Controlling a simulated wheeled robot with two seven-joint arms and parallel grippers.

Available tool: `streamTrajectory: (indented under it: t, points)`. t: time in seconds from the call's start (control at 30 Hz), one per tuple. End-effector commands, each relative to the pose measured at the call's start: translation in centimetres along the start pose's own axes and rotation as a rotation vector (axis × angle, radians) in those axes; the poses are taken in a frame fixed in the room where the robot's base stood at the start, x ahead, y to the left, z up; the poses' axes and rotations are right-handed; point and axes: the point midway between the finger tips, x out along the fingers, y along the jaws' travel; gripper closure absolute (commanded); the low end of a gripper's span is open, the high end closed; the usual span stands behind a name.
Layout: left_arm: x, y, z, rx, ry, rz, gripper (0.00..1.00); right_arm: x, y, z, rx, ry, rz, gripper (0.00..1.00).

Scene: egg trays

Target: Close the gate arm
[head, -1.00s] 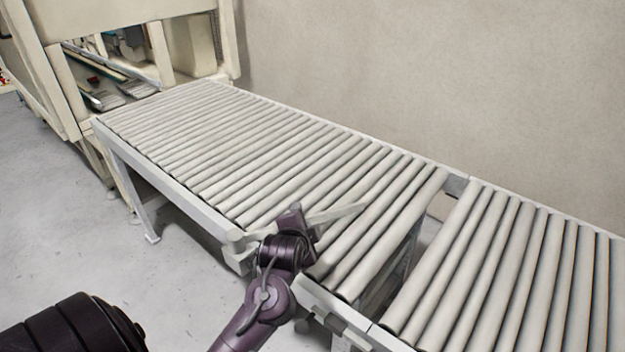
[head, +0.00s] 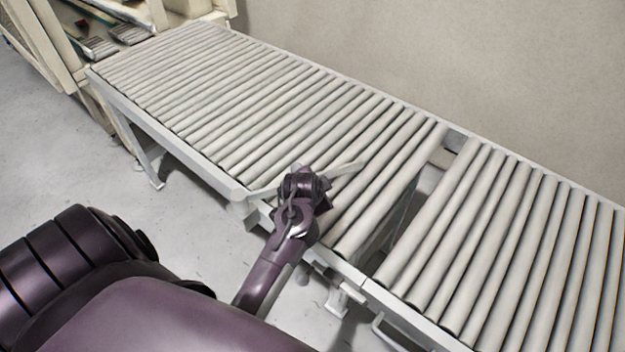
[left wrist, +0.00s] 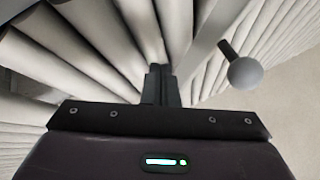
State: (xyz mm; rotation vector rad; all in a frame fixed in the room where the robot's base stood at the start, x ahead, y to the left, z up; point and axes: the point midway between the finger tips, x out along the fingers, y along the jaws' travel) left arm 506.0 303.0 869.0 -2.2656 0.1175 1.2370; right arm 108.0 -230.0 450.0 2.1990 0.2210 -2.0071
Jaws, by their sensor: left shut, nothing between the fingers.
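The gate arm (head: 345,169) is a thin pale bar crossing the near side of the roller conveyor, over the rollers. Its near-left end stands by the conveyor's front edge, and its other end points right over the rollers. My left gripper (head: 308,176) is at the middle of the bar and hides part of it; I cannot tell whether they touch. In the left wrist view the gripper (left wrist: 160,72) has its dark fingers together, empty, above the rollers. A pale strip, likely the gate arm (left wrist: 212,38), lies just right of the fingers. My right gripper is out of view.
The long roller conveyor (head: 120,103) runs from back left, with a gap before a second roller section (head: 500,240) at right. A grey round knob (left wrist: 245,73) on a dark stem stands right of the fingers. A wall is behind; floor is clear in front.

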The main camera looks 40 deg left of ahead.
Motion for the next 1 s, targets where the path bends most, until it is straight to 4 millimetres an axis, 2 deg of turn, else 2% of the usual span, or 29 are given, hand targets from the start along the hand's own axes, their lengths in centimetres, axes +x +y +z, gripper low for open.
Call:
streamTrajectory:
  t: [0.03,0.1,0.3,0.77,1.0]
  points:
    - [1.0,0.1,-0.1,-0.004,0.001,0.003,1.0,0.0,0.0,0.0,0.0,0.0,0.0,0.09]
    - [1.2,-1.4,-0.2,-0.003,0.003,-0.001,1.0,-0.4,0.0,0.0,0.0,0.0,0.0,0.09]
    - [2.2,-3.2,-0.1,-0.001,0.002,0.0,1.0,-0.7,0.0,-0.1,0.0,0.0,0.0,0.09]
    - [2.4,-3.5,0.0,0.0,0.001,0.0,1.0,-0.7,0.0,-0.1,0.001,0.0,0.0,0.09]
    - [2.7,-4.7,-0.4,-0.043,-0.023,-0.027,1.0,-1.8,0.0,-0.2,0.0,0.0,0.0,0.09]
